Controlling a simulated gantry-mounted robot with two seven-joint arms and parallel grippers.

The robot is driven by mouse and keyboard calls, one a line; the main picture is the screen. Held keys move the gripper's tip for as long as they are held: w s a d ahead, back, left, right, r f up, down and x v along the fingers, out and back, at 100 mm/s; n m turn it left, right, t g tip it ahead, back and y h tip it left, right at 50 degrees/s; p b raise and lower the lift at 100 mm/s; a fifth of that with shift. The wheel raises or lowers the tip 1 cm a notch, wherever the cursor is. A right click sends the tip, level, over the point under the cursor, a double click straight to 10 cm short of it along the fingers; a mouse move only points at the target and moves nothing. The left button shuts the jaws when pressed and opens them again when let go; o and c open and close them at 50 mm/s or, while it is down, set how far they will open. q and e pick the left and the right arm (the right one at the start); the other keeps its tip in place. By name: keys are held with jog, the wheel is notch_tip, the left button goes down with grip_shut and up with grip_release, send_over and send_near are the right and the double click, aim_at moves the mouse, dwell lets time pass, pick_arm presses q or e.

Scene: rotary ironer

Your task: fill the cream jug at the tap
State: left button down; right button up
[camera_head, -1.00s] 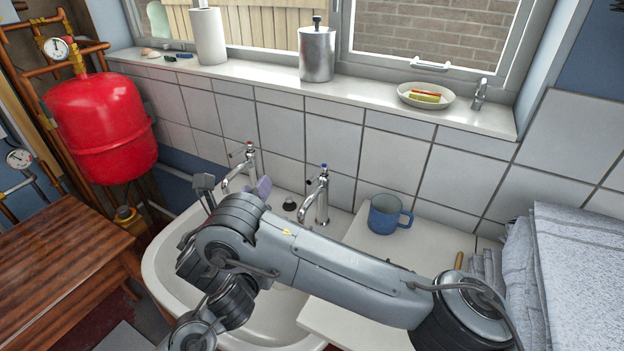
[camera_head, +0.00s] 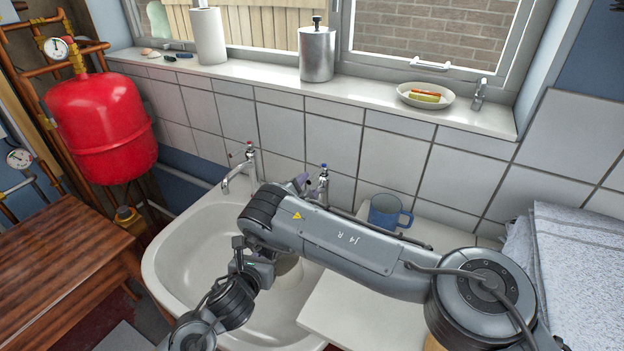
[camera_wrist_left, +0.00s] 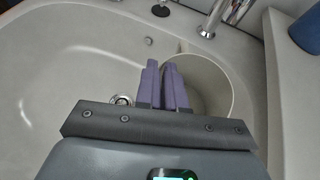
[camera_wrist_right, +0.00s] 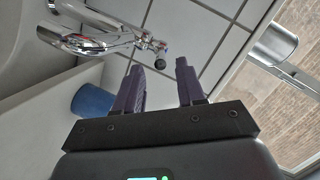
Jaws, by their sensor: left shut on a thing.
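The cream jug (camera_head: 289,270) is in the basin, partly behind my right arm. It also shows in the left wrist view (camera_wrist_left: 212,82), with its empty-looking mouth facing up. My left gripper (camera_wrist_left: 168,84) is shut on its rim. The chrome tap with the blue top (camera_head: 322,184) stands behind the jug; its spout (camera_wrist_left: 208,28) is near the jug's far rim. I cannot tell whether it is directly above the mouth. No water stream shows. My right gripper (camera_head: 299,184) is open beside this tap; the blue-topped handle (camera_wrist_right: 160,54) is just ahead of its fingers (camera_wrist_right: 158,85).
The red-topped tap (camera_head: 243,168) stands left on the white sink (camera_head: 165,245). A blue mug (camera_head: 387,212) is on the worktop to the right. Folded towels (camera_head: 580,245) are far right. The windowsill (camera_head: 270,82) holds a canister (camera_head: 316,55) and a plate (camera_head: 408,97).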

aim_at(309, 183)
jog(key=shift+x, duration=2.55)
grip_shut()
